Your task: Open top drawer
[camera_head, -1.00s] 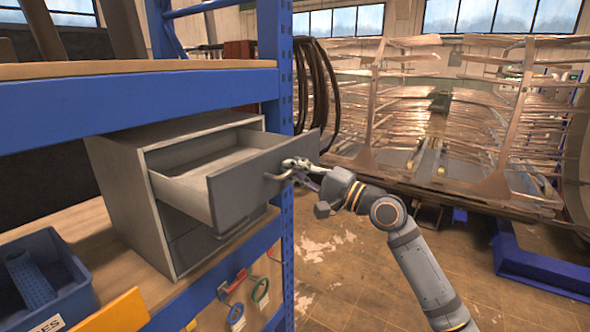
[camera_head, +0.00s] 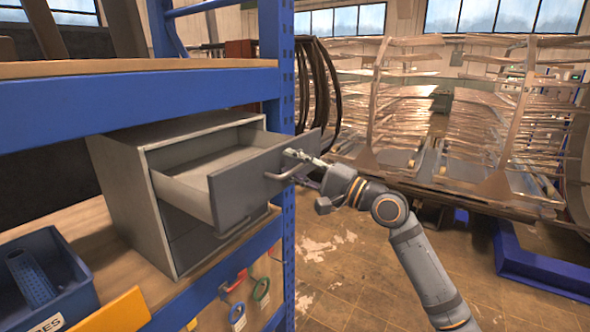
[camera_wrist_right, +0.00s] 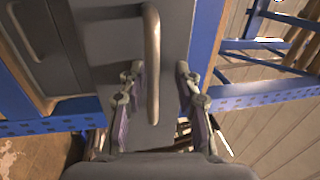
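The grey drawer cabinet (camera_head: 130,200) stands on the shelf, and its top drawer (camera_head: 245,184) is pulled far out, with its empty inside showing. The drawer's bar handle (camera_head: 284,172) is on the front face; it also shows in the right wrist view (camera_wrist_right: 152,65). My right gripper (camera_head: 300,156) is at the drawer front by the handle. In the right wrist view its two fingers (camera_wrist_right: 158,95) are spread apart, one on each side of the handle, with gaps between. My left gripper is not in view.
A blue shelf post (camera_head: 287,240) stands right behind the drawer front. A blue bin (camera_head: 45,280) sits on the lower shelf at left. Colored tools hang under the shelf edge. Open floor (camera_head: 350,270) lies to the right.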

